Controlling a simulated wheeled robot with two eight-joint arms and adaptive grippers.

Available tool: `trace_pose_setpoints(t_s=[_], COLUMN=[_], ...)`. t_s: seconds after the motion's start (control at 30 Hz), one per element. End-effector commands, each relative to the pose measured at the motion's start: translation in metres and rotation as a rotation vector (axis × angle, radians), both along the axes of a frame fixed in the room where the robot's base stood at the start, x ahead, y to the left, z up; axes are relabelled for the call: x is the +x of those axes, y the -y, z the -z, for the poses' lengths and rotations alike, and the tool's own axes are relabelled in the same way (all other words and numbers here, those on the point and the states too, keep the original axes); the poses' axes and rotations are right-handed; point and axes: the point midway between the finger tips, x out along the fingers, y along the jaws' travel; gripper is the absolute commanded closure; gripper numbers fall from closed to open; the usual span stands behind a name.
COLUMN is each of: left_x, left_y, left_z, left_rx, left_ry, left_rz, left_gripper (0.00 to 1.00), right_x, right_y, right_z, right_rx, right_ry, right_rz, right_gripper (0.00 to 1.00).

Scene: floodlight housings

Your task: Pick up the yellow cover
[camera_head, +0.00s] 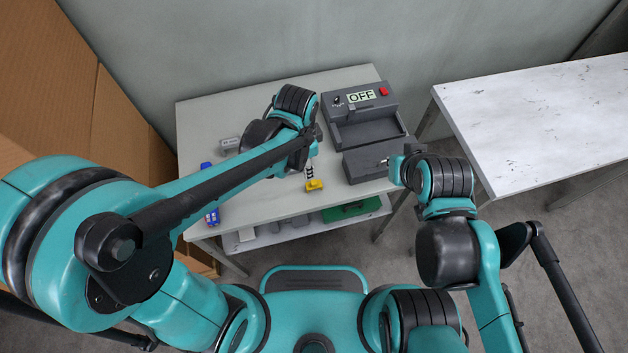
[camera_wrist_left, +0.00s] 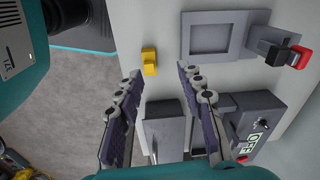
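The yellow cover (camera_head: 315,185) is a small yellow block on the grey table, near its front edge. It also shows in the left wrist view (camera_wrist_left: 149,62), just beyond the fingertips and in line with the gap between them. My left gripper (camera_wrist_left: 158,71) is open with nothing between its fingers. In the head view it points down above the cover, partly hidden by my arm. My right gripper (camera_head: 390,162) is beside a dark grey box (camera_head: 366,165) at the table's right side. Its fingers are too small to judge.
A grey device with an OFF display (camera_head: 361,97) and an open tray stands at the back right. The wrist view shows a square grey fixture (camera_wrist_left: 217,38), a red piece (camera_wrist_left: 301,57) and a black block (camera_wrist_left: 269,40). Blue items (camera_head: 212,216) lie left. A white table (camera_head: 545,120) stands right.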

Motion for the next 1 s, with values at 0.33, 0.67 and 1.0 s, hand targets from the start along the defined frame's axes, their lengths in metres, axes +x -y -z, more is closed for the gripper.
trace_pose_setpoints(t_s=[0.33, 0.67, 1.0], left_x=[-0.002, -0.007, -0.008], left_y=[0.022, 0.023, 0.023], left_z=[0.035, 0.072, 0.098], left_rx=[0.033, 0.032, 0.031], left_ry=[-0.066, -0.065, -0.064], left_rz=[0.156, 0.154, 0.152], left_gripper=[0.62, 0.62, 0.62], right_x=[0.000, 0.000, 0.000], right_y=[0.000, 0.000, 0.000], right_z=[0.003, 0.024, 0.035], right_rx=[0.000, 0.000, 0.000], right_ry=[0.000, 0.000, 0.000], right_rz=[0.000, 0.000, 0.000], right_gripper=[1.00, 1.00, 1.00])
